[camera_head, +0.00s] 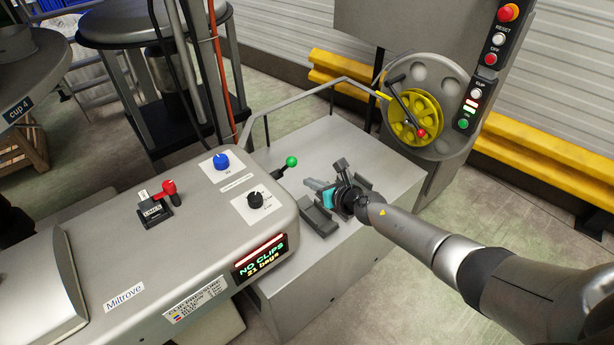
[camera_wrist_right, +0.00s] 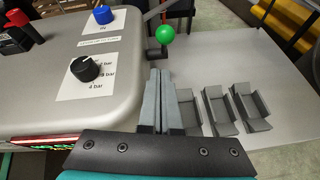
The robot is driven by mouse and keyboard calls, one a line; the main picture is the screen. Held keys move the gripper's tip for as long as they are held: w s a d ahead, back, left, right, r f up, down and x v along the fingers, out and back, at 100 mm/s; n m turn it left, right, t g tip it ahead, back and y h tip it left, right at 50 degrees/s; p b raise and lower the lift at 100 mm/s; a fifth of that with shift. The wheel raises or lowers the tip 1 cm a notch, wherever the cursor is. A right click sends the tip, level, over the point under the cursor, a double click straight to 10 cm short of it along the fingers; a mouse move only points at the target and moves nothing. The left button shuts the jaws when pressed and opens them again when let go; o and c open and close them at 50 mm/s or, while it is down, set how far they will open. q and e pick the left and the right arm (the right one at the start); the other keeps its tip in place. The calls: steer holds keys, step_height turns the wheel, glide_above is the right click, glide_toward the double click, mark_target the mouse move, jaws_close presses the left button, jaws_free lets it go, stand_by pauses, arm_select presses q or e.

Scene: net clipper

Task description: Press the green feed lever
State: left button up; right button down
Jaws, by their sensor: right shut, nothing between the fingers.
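The green feed lever shows as a green ball knob (camera_head: 291,161) on a short dark arm at the right end of the grey machine housing. In the right wrist view the green knob (camera_wrist_right: 165,34) sits just beyond the fingertips, with a small gap between. My right gripper (camera_head: 311,183) is shut and empty, over the grey table beside the housing. In the right wrist view the fingers of my right gripper (camera_wrist_right: 156,76) lie together and point toward the lever. My left gripper is not in view.
The housing carries a blue knob (camera_head: 221,161), a black pressure dial (camera_head: 255,200) and a red-handled lever (camera_head: 169,187). A display (camera_head: 260,257) reads "NO CLIPS, 21 bags". Grey brackets (camera_wrist_right: 218,110) stand on the table by my gripper. A yellow handwheel (camera_head: 414,117) stands behind.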

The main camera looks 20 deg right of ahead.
steer(key=s+r+p, duration=0.1)
steer(key=s+d+r+p, duration=0.1)
steer(key=s+r+p, duration=0.1)
steer(key=shift+s+r, duration=0.2)
steer(key=shift+s, duration=0.1)
stand_by(0.5)
steer(key=s+d+f+m+g+h+b, duration=0.1)
steer(key=s+f+m+b, duration=0.45)
steer(key=f, duration=0.55)
steer(key=s+f+m+g+h+b, duration=0.2)
steer(key=s+f+m, duration=0.55)
steer(key=f, duration=0.25)
steer(key=s+d+f+m+g+h+b, duration=0.1)
steer(key=s+f+m+b, duration=0.45)
steer(key=f, duration=0.55)
steer(key=s+a+f+m+g+b, duration=0.2)
steer(key=s+f+m, duration=0.3)
steer(key=s, duration=0.5)
steer(key=s+a+f+m+g+b, duration=0.1)
steer(key=s+f+m+g+b, duration=0.1)
steer(key=s+f+m, duration=0.4)
steer(key=s+a+f+m+g+b, duration=0.2)
steer(key=s+f+m, duration=0.3)
steer(key=s, duration=0.9)
step_height(320, 180, down, 2)
steer(key=shift+s+a+f+g, duration=0.1)
steer(key=shift+s+a+g, duration=0.25)
steer(key=shift+g, duration=0.35)
